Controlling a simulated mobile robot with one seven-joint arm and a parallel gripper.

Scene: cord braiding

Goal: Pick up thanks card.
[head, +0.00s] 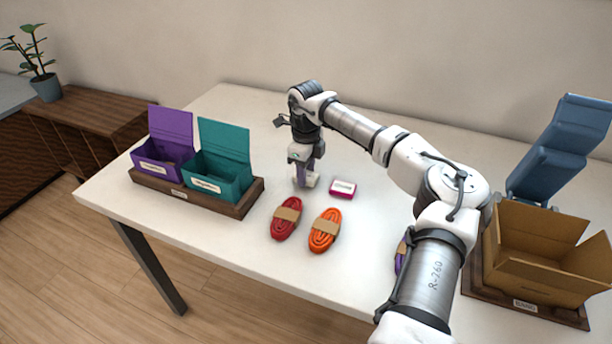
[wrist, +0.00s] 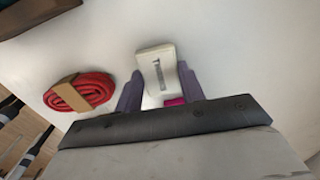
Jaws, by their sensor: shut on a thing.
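The thanks card (wrist: 157,72) is a small white block with dark lettering. In the wrist view it sits between the two purple fingers of my gripper (wrist: 160,90), which are shut on it. In the head view my gripper (head: 305,180) points down at the middle of the table, and a pale end of the card (head: 312,180) shows beside the fingers. The rest of the card is hidden by the fingers there. I cannot tell whether it touches the table.
A magenta-edged white card (head: 342,189) lies just right of my gripper. A red cord bundle (head: 286,219) and an orange one (head: 325,231) lie in front. Purple (head: 170,134) and teal (head: 223,142) open boxes stand left; an open cardboard box (head: 540,250) stands right.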

